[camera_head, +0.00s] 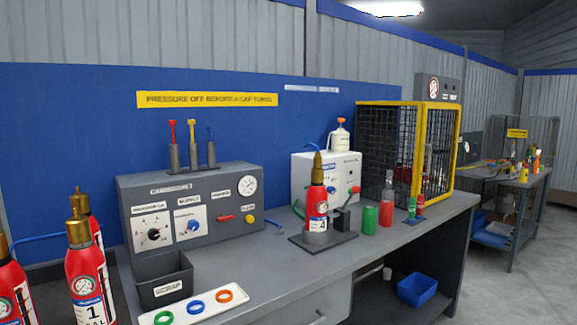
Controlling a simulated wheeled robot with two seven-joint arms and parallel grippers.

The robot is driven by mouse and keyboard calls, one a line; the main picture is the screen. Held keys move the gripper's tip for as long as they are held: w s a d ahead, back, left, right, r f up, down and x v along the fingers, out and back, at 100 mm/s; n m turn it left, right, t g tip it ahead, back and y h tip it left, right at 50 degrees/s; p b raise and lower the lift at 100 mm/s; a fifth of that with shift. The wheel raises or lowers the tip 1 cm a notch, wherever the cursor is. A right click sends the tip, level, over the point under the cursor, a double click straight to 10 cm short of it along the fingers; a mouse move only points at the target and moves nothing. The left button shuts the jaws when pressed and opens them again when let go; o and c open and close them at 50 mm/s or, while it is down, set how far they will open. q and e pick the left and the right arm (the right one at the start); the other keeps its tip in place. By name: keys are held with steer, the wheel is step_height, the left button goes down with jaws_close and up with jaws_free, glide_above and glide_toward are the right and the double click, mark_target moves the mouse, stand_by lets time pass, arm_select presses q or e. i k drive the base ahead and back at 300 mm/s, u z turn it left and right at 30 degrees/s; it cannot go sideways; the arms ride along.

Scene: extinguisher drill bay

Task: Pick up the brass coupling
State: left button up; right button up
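I see no separate loose part that I can surely call the brass coupling. Brass-coloured fittings top the red extinguishers. One red extinguisher (317,207) marked 4 stands upright in a dark holder on the bench, with a brass conical top (317,166) and a blue hose above it. At the lower left, a red extinguisher (88,285) marked 1 has a brass top (78,229), and another brass top (80,203) shows just behind it. A further red extinguisher (12,290) is cut by the left edge. Neither of my grippers shows.
A grey control panel (190,245) stands behind a black scrap bin (163,280) and a white tray (148,318) with green, blue and orange rings. Green and red cylinders and a yellow-framed cage (428,150) stand right. The bench's front middle (290,280) is clear.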

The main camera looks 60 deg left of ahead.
mark_target(317, 160)
steer(key=z, duration=0.35)
steer(key=k, duration=0.2)
steer(key=u, duration=1.45)
